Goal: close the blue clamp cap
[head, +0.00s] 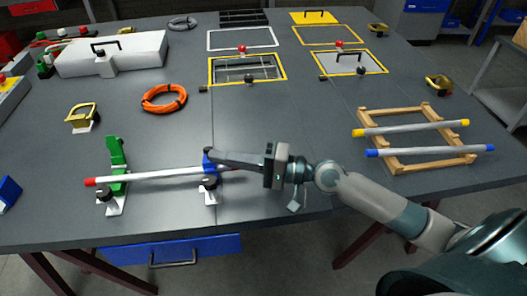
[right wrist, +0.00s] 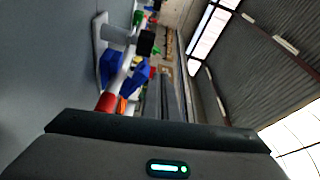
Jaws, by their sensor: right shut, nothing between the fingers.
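The blue clamp (head: 207,158) stands near the table's front edge, on a white base with a dark knob. Its blue cap is partly hidden by my fingers, and I cannot tell its exact angle. A pale tube with red ends (head: 150,176) runs through it and through the green clamp (head: 116,153), whose cap stands up open. My right gripper (head: 216,156) is shut and empty, with its fingertips right at the blue cap; contact is unclear. In the right wrist view, blue clamp parts (right wrist: 133,78) lie on both sides of the tube. My left gripper is not in view.
An orange cable coil (head: 163,98) lies behind the clamps. A wooden rack (head: 399,163) with two tubes is at the right. Yellow-framed openings (head: 248,69) are farther back. A blue drawer (head: 172,249) is under the front edge.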

